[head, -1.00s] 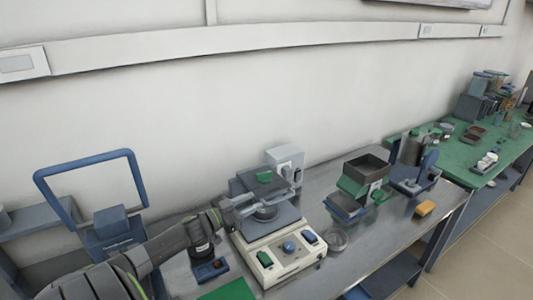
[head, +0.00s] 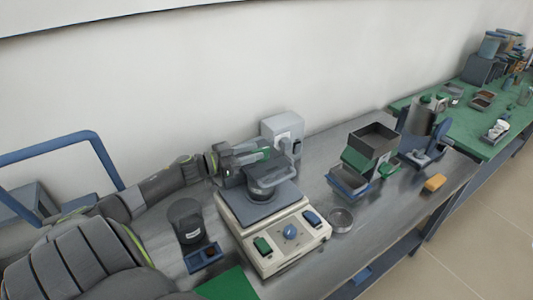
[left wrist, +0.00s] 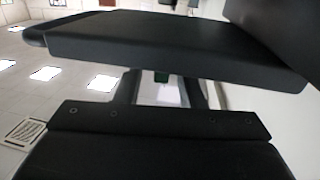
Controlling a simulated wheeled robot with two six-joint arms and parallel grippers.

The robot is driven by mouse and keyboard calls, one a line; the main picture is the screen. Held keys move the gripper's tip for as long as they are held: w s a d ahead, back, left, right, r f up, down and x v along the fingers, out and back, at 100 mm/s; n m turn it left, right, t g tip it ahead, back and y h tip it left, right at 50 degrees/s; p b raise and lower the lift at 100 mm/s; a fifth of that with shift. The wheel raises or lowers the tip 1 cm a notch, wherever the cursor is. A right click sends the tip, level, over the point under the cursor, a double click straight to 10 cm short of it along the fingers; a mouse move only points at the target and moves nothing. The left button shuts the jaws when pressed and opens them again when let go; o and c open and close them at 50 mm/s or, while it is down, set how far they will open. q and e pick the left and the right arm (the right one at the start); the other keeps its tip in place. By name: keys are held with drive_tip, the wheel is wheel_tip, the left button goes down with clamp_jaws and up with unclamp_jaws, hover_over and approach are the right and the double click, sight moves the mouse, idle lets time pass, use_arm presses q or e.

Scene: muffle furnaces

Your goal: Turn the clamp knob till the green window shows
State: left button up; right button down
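A cream bench machine (head: 284,262) stands on the bench in the head view, with a blue dial (head: 290,231) on its front panel. Above its grey plate sits a round metal pan (head: 272,186). My right gripper is out of view.
A dark cup (head: 186,218) and a small blue box (head: 203,257) stand left of the machine. A grey box (head: 283,130) is behind it. A shallow dish (head: 341,220) and a blue-green hopper device (head: 365,160) stand to the right. A blue frame (head: 105,160) is at left.

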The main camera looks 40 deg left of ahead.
sight(267, 147)
use_arm(q)
drive_tip(key=shift+x, duration=2.55)
clamp_jaws()
